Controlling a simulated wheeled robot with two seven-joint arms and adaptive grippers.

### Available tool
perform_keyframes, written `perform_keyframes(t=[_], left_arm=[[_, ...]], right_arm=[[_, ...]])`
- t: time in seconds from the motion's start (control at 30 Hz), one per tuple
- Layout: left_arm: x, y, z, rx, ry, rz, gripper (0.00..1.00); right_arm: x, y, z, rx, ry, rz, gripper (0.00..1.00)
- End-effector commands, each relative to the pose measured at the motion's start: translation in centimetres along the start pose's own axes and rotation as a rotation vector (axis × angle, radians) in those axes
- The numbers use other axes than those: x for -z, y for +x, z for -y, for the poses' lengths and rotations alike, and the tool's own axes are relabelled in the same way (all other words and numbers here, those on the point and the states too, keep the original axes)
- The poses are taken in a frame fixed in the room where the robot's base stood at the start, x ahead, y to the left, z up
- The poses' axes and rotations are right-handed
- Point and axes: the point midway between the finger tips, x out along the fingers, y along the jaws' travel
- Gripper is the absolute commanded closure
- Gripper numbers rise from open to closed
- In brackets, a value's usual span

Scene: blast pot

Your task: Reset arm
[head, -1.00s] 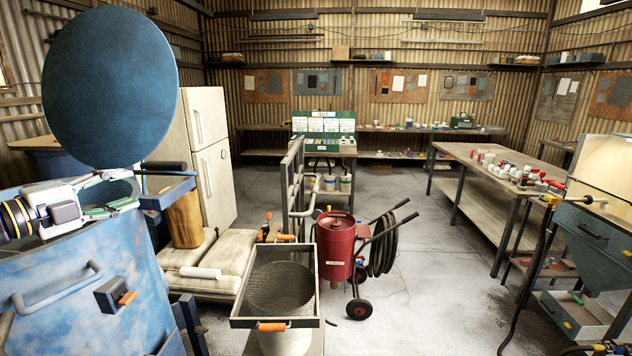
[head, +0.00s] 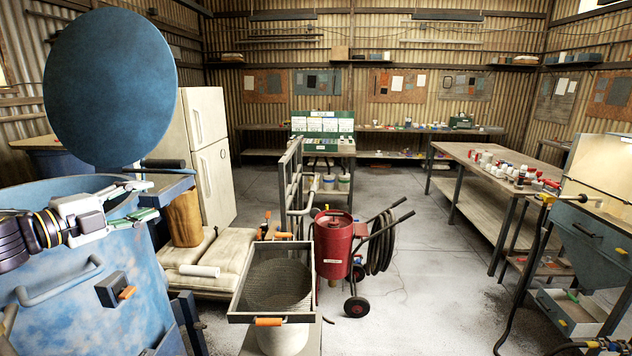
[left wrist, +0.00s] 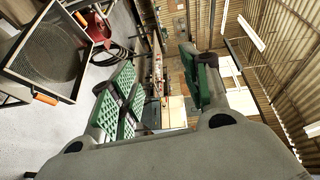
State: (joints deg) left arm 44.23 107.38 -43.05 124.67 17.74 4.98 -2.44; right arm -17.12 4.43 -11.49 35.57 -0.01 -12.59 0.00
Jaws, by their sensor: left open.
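My left gripper (head: 150,203) reaches in from the left in the head view, over the rim of the blue drum (head: 60,290). Its green-padded fingers are spread apart with nothing between them. The left wrist view also shows the open fingers (left wrist: 160,85), with the room behind them. The drum's round blue lid (head: 110,88) stands raised above the gripper. My right gripper is not clearly visible; only a small part of an arm may show at the bottom right edge.
A sieve tray (head: 280,284) with orange handles stands on a white bucket (head: 283,338). A red blast pot (head: 333,245) on wheels is behind it. A workbench (head: 480,180) stands at the right, beside a blue cabinet (head: 598,240). The floor between is mostly clear.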

Motion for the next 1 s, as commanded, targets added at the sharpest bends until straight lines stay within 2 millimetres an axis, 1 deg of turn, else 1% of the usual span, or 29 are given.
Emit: perform_keyframes(t=[0.17,0.5,0.8,1.0], left_arm=[[1.2,1.7,-2.1,-0.015,-0.035,-0.006,0.53],[4.6,5.8,-7.9,-0.052,-0.145,0.001,0.53],[7.7,8.2,-12.8,-0.082,-0.258,0.028,0.53],[9.6,9.2,-15.8,-0.102,-0.339,0.057,0.53]], right_arm=[[-0.1,0.0,-0.5,-0.005,-0.002,0.002,0.60],[-0.2,0.0,-0.7,-0.007,-0.003,0.003,0.60],[-0.2,0.0,-0.2,-0.002,0.000,0.003,0.60],[-0.1,0.0,0.3,0.003,0.002,0.002,0.60]])
